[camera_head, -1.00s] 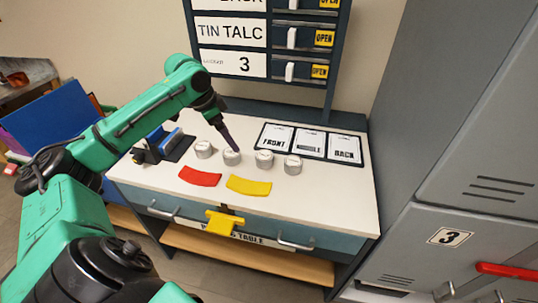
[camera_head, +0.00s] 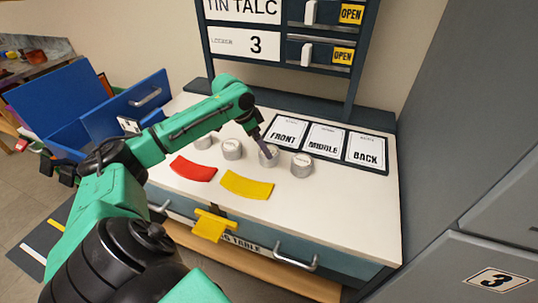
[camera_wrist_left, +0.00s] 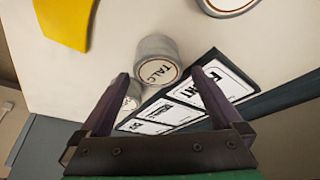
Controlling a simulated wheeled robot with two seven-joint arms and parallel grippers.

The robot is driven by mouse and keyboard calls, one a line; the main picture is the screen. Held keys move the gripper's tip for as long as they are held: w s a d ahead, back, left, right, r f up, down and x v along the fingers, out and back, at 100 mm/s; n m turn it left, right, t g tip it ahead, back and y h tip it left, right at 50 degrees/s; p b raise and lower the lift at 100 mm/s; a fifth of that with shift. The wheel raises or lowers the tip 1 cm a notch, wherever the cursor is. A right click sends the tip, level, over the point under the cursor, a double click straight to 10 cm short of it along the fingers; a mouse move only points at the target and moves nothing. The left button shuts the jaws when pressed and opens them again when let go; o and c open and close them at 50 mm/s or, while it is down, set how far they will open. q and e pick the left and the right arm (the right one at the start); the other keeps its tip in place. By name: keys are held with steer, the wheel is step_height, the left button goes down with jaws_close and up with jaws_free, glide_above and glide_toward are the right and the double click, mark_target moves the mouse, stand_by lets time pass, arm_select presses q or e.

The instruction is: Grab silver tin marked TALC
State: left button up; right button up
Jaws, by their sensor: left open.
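The silver tin marked TALC (camera_wrist_left: 157,60) stands on the white table, its lettered lid readable in the left wrist view. It appears to be the third tin from the left in the head view (camera_head: 269,157). My left gripper (camera_wrist_left: 159,76) is open, and the tin shows between its two fingertips. In the head view the left gripper (camera_head: 262,143) is at this tin and partly covers it. I cannot tell whether the fingers touch it. My right gripper is not in view.
Other silver tins stand on either side, one at left (camera_head: 231,149) and one at right (camera_head: 301,165). Red (camera_head: 193,169) and yellow (camera_head: 247,185) pads lie in front. A card board (camera_head: 323,140) lies behind. A grey locker (camera_head: 450,150) stands at right.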

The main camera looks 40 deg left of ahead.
arm_select(q)
steer(key=x, duration=0.5)
steer(key=shift+d+f+p, duration=0.2)
steer(key=shift+p, duration=0.1)
steer(key=shift+r, duration=0.1)
steer(key=c, duration=1.3)
steer(key=shift+r, duration=0.1)
